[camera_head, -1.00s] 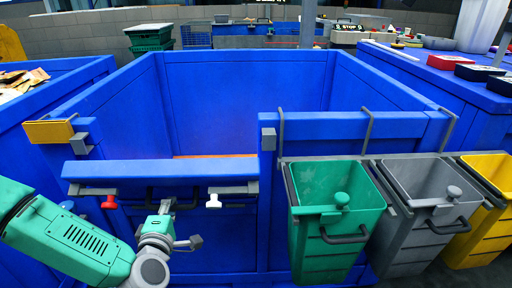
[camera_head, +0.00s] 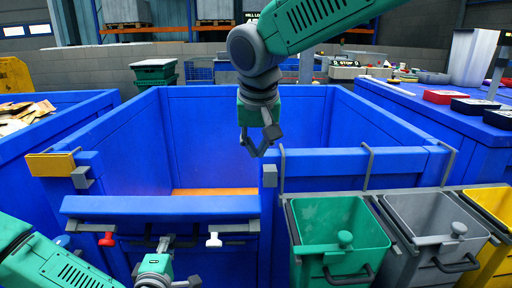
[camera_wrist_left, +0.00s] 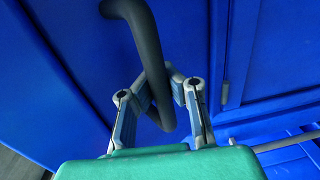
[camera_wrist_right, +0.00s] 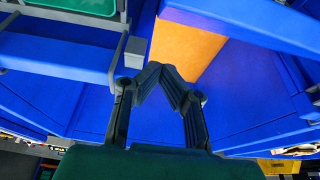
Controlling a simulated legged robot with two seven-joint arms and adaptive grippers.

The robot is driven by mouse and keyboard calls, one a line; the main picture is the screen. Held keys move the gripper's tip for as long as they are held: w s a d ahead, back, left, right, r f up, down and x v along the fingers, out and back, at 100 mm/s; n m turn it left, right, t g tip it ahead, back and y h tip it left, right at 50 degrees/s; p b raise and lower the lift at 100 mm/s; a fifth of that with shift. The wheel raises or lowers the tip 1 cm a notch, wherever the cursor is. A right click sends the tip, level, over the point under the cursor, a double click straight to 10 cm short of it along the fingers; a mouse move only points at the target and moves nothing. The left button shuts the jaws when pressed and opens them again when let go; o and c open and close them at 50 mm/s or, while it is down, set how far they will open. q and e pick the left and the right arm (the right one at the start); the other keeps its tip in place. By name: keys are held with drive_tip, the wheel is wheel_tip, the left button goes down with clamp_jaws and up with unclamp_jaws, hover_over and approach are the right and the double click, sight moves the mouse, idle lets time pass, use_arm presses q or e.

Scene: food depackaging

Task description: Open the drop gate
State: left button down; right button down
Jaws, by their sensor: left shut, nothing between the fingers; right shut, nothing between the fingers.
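The drop gate is the blue front panel with a thick top bar (camera_head: 160,206) on the big blue bin (camera_head: 240,110). It stands upright. A red knob (camera_head: 106,239) and a white knob (camera_head: 213,240) hang under the bar. My left gripper (camera_head: 182,256) is low in front of the gate, shut. In the left wrist view a dark curved handle (camera_wrist_left: 145,35) runs down to its fingers (camera_wrist_left: 172,78); I cannot tell whether they hook it. My right gripper (camera_head: 260,148) is shut and empty above the bin, and its closed fingertips (camera_wrist_right: 158,70) show in the right wrist view.
Green (camera_head: 338,221), grey (camera_head: 428,216) and yellow (camera_head: 493,205) containers hang at the front right. A grey block (camera_head: 269,176) tops the post beside the gate. An orange patch (camera_head: 213,192) lies inside the otherwise empty-looking bin. A blue table (camera_head: 440,103) holds trays at right.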

sight(257, 198)
use_arm(q)
drive_tip(key=shift+d+r, duration=0.15)
drive_tip(key=shift+r, duration=0.3)
use_arm(e)
drive_tip(key=f, duration=0.7)
drive_tip(key=shift+s+f, duration=0.2)
drive_tip(key=shift+f, duration=0.05)
drive_tip(key=shift+s+f, duration=0.25)
drive_tip(key=shift+s, duration=0.1)
drive_tip(key=shift+s+f, duration=0.25)
drive_tip(key=shift+s, duration=0.3)
drive_tip(key=shift+s+f, duration=0.2)
drive_tip(key=shift+s, duration=0.3)
use_arm(q)
drive_tip(key=c, duration=2)
unclamp_jaws()
drive_tip(key=shift+w, duration=0.1)
drive_tip(key=o, duration=0.5)
drive_tip(key=shift+r, duration=0.15)
drive_tip(key=shift+c, duration=0.2)
use_arm(e)
drive_tip(key=shift+s, duration=0.1)
drive_tip(key=shift+r, duration=0.1)
